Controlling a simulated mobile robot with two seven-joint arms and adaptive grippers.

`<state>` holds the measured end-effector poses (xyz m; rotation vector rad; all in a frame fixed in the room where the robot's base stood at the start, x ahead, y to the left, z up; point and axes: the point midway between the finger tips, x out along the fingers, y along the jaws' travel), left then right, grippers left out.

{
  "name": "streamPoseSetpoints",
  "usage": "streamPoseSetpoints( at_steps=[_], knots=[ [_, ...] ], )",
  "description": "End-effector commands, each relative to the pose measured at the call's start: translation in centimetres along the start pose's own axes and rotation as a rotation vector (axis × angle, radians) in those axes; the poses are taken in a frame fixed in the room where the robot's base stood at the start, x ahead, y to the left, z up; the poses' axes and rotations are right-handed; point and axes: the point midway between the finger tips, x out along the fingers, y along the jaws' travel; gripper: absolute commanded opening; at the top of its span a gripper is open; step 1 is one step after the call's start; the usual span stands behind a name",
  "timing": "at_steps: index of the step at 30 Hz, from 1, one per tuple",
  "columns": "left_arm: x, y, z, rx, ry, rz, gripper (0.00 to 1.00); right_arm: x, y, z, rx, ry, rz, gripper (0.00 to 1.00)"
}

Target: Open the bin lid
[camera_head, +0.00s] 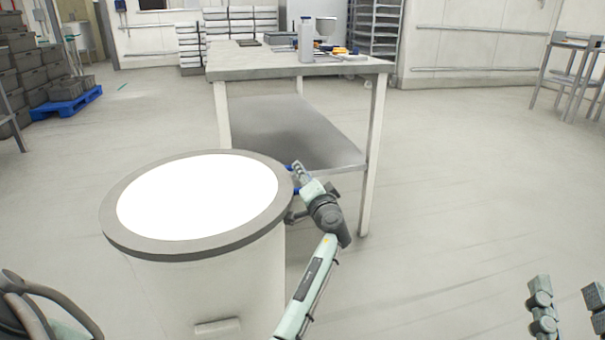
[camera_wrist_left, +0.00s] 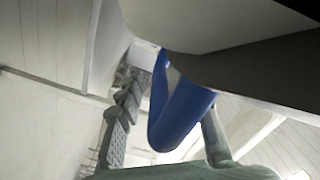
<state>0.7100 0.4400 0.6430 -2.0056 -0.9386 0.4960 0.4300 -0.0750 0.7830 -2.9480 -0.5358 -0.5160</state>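The bin (camera_head: 215,285) is a pale round drum standing on the floor in front of the table. Its lid (camera_head: 200,196), white with a grey rim, lies flat on top and looks closed. A blue handle (camera_wrist_left: 185,112) sticks out from under the rim on the bin's right side. My left gripper (camera_head: 298,178) is at this handle. In the left wrist view its two fingers are spread, with the blue handle between them and close to the right finger; contact is unclear. My right gripper (camera_head: 568,302) is empty, its fingers apart, at the lower right.
A metal table (camera_head: 230,72) with a lower shelf (camera_head: 285,130) stands just behind the bin, carrying a bottle (camera_head: 306,42) and tools. Grey crates on a blue pallet (camera_head: 65,103) are at the far left. Another stand (camera_head: 575,65) is at the far right. The floor on the right is clear.

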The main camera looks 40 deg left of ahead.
Motion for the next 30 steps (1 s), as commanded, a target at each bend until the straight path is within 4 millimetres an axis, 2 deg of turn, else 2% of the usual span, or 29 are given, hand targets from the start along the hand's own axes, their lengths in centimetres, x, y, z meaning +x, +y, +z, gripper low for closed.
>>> streamPoseSetpoints(
  at_steps=[7, 16, 30],
  knots=[
    [-0.02, 0.03, -0.01, 0.000, 0.000, 0.000, 0.36, 0.01, 0.01, -0.05, 0.000, 0.001, 0.000, 0.40],
    [-0.02, 0.02, -0.02, 0.000, 0.000, 0.000, 0.00, 0.04, 0.05, -0.12, 0.002, 0.003, 0.003, 0.40],
    [0.00, -0.23, -0.19, -0.004, 0.001, 0.000, 0.00, 0.16, 0.16, -0.18, 0.005, -0.001, 0.009, 0.40]
  ],
)
